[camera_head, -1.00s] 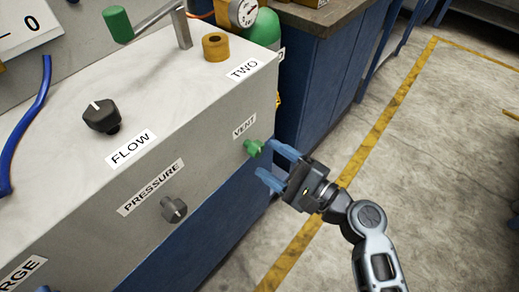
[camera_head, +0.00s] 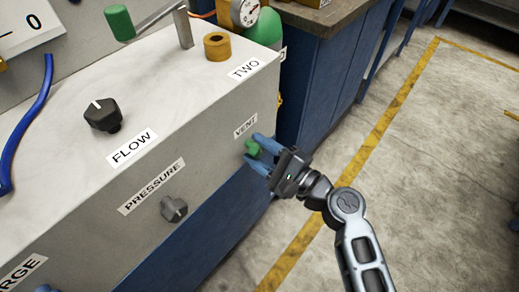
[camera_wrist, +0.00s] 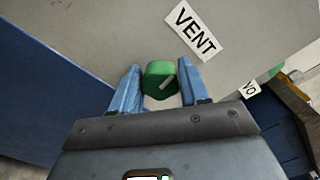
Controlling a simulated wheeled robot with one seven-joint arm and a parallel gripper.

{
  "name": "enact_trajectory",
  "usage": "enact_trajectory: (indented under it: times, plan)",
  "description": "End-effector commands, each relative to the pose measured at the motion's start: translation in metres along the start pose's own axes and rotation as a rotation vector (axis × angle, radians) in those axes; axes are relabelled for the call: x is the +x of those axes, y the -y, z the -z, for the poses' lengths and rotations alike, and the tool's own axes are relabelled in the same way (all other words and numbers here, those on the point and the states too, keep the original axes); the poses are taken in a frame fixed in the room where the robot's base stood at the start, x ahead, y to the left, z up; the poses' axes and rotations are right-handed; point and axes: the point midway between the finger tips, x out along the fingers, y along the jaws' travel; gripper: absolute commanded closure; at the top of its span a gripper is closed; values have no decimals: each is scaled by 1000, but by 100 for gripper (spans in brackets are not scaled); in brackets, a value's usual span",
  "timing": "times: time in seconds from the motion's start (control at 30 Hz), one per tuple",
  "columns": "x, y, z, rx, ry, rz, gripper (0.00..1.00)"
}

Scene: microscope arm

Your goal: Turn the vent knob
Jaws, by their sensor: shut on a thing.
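The green vent knob (camera_head: 252,147) sits on the front face of the grey box, just below the VENT label (camera_head: 245,126). My gripper (camera_head: 257,154) is at the knob, with one blue finger on each side of it. The fingers are shut on the knob. The VENT label also shows in the wrist view (camera_wrist: 195,31), above and to the right of the knob.
On the same front face is the dark pressure knob (camera_head: 174,209). The black flow knob (camera_head: 102,115), a yellow ring-shaped part (camera_head: 217,46) and a green-handled lever (camera_head: 120,22) are on top. A blue cabinet (camera_head: 318,80) stands behind right. The floor at right is clear.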

Motion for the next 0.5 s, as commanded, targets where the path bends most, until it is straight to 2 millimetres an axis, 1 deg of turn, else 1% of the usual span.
enact_trajectory:
  times: [0.03,0.2,0.3,0.5]
  plan:
    - [0,-1,0,0,0,-1,70]
    - [0,-1,0,1,0,-2,86]
    - [0,0,-1,25,0,-2,86]
    - [0,1,-1,167,1,-3,88]
